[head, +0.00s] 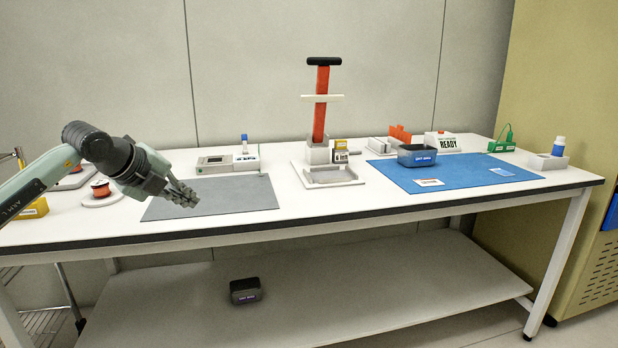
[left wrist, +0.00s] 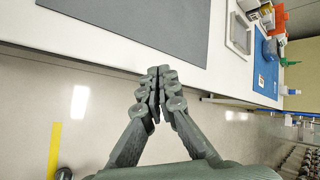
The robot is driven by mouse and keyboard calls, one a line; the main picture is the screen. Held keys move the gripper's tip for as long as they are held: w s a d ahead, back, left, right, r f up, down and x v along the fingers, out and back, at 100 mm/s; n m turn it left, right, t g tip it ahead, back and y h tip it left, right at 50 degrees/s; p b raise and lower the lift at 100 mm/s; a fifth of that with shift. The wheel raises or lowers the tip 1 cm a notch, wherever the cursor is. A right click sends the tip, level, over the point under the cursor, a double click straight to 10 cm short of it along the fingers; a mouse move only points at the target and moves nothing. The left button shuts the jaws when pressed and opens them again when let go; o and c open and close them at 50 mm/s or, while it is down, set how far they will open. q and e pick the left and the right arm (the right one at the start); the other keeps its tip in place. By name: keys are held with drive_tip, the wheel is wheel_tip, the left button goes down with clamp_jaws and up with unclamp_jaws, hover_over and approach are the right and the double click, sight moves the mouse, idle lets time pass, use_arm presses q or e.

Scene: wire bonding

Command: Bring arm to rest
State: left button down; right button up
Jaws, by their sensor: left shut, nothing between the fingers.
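My left gripper (head: 184,195) comes in from the left in the head view, above the left front part of the white table (head: 300,202). It is shut and empty, in front of the left end of the grey mat (head: 235,198). In the left wrist view its fingers (left wrist: 157,90) meet at the tips, seen against the table's front edge and the floor. My right gripper is in neither view.
The blue mat (head: 470,183) lies on the right with a dark bin (head: 416,155). A red-columned press (head: 321,105) stands mid-table. Wire spools (head: 100,190) sit at the left. A dark bin (head: 245,290) is on the lower shelf. The table's front middle is clear.

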use_arm(q)
drive_tip(key=s+d+r+n+t+h, duration=0.1)
drive_tip(key=s+d+t+h, duration=0.15)
drive_tip(key=d+h, duration=0.5)
drive_tip(key=s+d+r+n+t+h, duration=0.1)
drive_tip(key=s+d+h, duration=0.25)
drive_tip(key=d, duration=0.75)
drive_tip(key=a+f+n+t+y, duration=0.8)
drive_tip(key=a+f+n+y, duration=0.25)
drive_tip(key=a+n, duration=0.35)
drive_tip(key=s+a+f+n+g+y, duration=0.3)
drive_tip(key=f+n, duration=0.1)
drive_tip(key=f, duration=0.4)
drive_tip(key=s+a+f+n+g+y, duration=0.3)
drive_tip(key=f+y, duration=0.1)
drive_tip(key=f, duration=0.3)
drive_tip(key=s+f+n+g, duration=0.1)
drive_tip(key=s+f+g, duration=0.4)
drive_tip(key=s+f, duration=0.5)
drive_tip(key=s+f+n+g+h+p, duration=0.1)
drive_tip(key=s+f+g, duration=0.5)
drive_tip(key=s+f, duration=0.5)
drive_tip(key=s, duration=0.6)
drive_tip(key=shift+s+a+f, duration=0.15)
drive_tip(key=shift+f, duration=0.1)
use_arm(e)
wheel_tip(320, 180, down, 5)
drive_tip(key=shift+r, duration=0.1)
